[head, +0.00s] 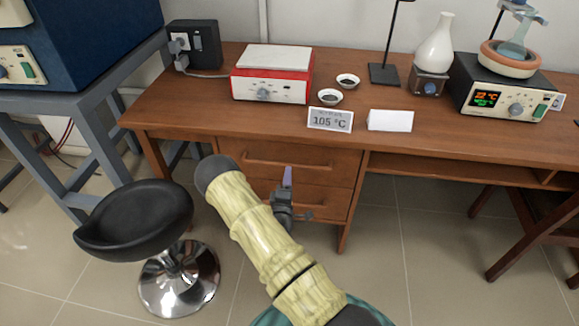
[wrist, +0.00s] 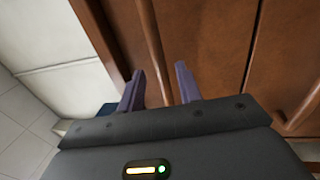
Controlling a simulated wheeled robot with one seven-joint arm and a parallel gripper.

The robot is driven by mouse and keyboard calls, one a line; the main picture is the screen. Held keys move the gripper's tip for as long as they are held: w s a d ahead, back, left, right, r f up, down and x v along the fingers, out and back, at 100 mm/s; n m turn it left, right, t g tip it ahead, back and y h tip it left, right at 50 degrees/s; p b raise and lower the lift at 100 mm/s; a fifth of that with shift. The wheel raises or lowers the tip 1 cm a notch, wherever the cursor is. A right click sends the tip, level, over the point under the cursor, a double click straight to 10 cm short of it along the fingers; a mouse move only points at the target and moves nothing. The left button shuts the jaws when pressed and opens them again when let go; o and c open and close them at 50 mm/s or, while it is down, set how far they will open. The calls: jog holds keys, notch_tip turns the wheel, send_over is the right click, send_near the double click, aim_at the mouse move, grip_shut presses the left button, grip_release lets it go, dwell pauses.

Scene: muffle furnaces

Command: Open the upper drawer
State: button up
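The upper drawer (head: 254,152) is a brown wooden front under the desk's left end, with a long horizontal handle. It looks closed. In the wrist view its front (wrist: 212,45) runs sideways, with the handle strip (wrist: 151,50) along it. My gripper (head: 288,172) is in front of this drawer, and my arm hides part of the drawers. In the wrist view my gripper (wrist: 159,72) has its two fingers apart, with nothing held. The handle strip appears between the fingers; I cannot tell how far it is from their tips.
The lower drawer (head: 325,202) sits just below. A black stool (head: 135,218) stands left of my arm. On the desk (head: 205,115) are a red-and-white device (head: 272,75), small dishes and a 105 °C sign (head: 330,120). The floor right of the drawers is clear.

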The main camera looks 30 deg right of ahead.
aim_at(290, 164)
jog(key=x, duration=0.4)
jog(key=shift+w, duration=0.1)
jog(key=shift+w+d, duration=0.25)
jog(key=shift+d, duration=0.15)
jog(key=shift+a, duration=0.1)
jog(key=shift+c, duration=0.2)
grip_shut()
